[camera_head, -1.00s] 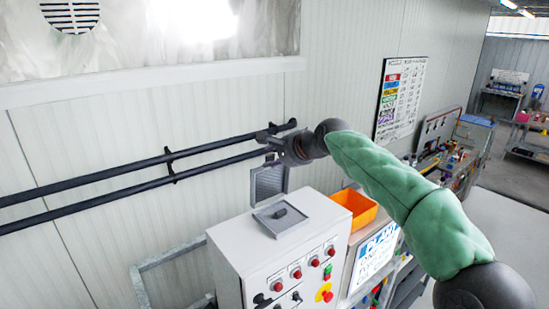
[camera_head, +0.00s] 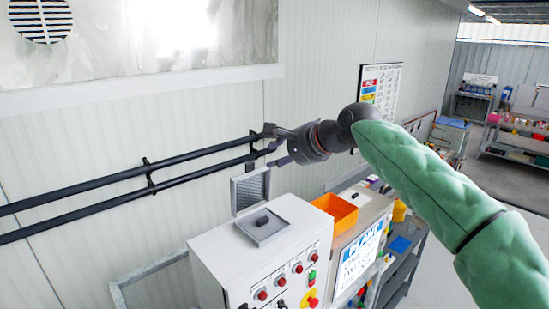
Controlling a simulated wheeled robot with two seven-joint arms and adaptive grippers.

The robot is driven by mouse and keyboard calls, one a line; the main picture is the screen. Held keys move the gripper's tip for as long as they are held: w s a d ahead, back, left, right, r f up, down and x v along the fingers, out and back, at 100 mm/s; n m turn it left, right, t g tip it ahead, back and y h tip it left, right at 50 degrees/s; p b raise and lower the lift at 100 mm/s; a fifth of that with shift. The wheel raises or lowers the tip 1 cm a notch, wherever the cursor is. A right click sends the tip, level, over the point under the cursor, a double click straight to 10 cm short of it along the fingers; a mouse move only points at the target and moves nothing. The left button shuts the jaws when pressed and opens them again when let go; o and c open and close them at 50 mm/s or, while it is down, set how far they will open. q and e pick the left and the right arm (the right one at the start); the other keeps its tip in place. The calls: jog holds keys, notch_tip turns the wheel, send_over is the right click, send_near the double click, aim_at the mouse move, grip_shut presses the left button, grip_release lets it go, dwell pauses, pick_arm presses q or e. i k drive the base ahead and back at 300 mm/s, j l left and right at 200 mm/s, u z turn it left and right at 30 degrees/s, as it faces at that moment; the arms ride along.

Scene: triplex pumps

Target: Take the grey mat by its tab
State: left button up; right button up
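A flat grey square piece with a raised rim and a small black tab (camera_head: 262,221) lies on top of the white control cabinet (camera_head: 225,237); I take it as the grey mat (camera_head: 274,229). A grey mesh panel (camera_head: 249,190) stands upright behind it at the cabinet's back edge. My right gripper (camera_head: 264,146) is above and behind the mat, pointing left toward the wall. Its dark fingers look spread apart with nothing seen between them. It is clear of the mat. My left gripper is not in view.
Two dark pipes (camera_head: 110,185) run along the wall behind the gripper. An orange bin (camera_head: 336,211) stands right of the cabinet, by a white sign (camera_head: 360,255). Red buttons (camera_head: 281,281) line the cabinet front. A wall chart (camera_head: 382,88) hangs farther right.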

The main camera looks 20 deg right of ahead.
aim_at(262, 225)
jog(key=k+l, duration=0.25)
jog(key=k, duration=0.25)
jog(key=k+l, duration=0.2)
jog(key=k, duration=0.25)
